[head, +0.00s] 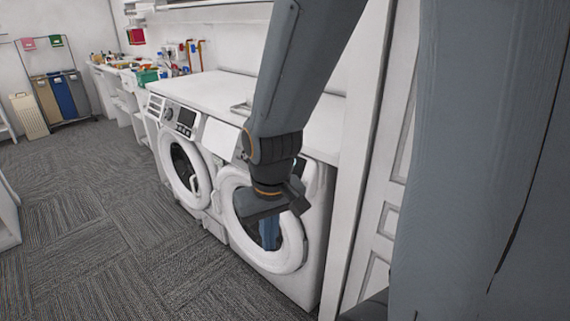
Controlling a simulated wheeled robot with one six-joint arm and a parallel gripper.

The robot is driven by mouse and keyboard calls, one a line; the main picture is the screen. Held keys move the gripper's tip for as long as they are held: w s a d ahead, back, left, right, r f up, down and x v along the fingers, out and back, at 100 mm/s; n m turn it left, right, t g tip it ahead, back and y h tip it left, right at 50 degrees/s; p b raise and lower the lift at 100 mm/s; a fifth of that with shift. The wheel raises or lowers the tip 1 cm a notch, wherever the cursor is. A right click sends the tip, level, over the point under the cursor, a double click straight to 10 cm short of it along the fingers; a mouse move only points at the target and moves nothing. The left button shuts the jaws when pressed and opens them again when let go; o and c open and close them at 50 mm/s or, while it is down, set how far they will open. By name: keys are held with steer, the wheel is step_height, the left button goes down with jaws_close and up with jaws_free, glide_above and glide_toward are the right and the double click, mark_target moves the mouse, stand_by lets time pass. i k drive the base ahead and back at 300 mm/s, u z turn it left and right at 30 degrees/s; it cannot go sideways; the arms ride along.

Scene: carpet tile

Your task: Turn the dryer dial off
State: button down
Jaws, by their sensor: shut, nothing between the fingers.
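Two white front-loading machines stand side by side under a white counter; I cannot tell which is the dryer. The left machine (186,165) shows a round dial (168,114) on its panel, beside a dark display (186,119). The right machine (314,240) has its control panel mostly covered by my wrist, so its dial cannot be made out. My gripper (268,234) points down in front of the right machine's round door, shut and empty. It appears below that panel and away from the left machine's dial.
The white counter (205,92) runs above the machines. A white panelled door (381,235) stands to the right. Hampers (62,95) and a cluttered bench (120,68) are at the back left. The grey carpet (95,220) in front is clear.

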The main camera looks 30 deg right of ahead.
mark_target(243, 155)
steer(key=z, duration=0.05)
steer(key=k, duration=0.65)
steer(key=u, duration=0.4)
steer(key=i, duration=1.35)
steer(key=z, duration=0.75)
steer(key=i, duration=0.3)
steer(key=z, duration=0.15)
